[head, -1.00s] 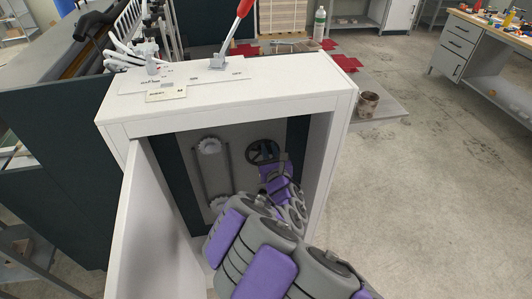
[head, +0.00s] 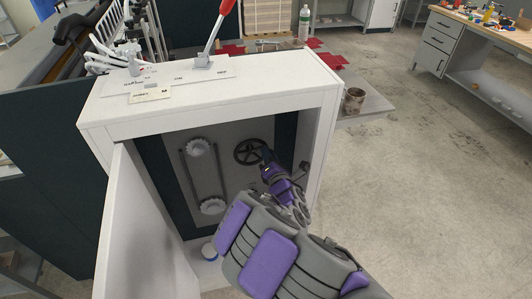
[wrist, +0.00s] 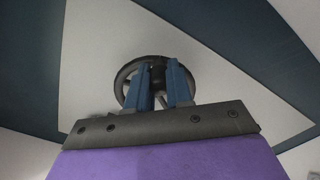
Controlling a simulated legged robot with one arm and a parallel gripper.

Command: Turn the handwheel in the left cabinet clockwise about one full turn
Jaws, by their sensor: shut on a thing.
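The handwheel (head: 244,144) is a dark spoked wheel on the grey back panel inside the open left cabinet (head: 95,138). My gripper (head: 267,154) is at the wheel's right side, reaching in from the lower right. In the wrist view the wheel rim (wrist: 121,80) shows behind my two blue fingers, with my gripper (wrist: 158,74) at the wheel's upper middle. The fingers are shut on a dark upright part of the handwheel, apparently its handle. The fingers hide the lower part of the wheel.
Two toothed wheels (head: 199,147) with a chain sit left of the handwheel. The cabinet door (head: 135,235) hangs open at left; the right side wall (head: 318,150) is close to my arm. A red-handled lever (head: 214,38) stands on top.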

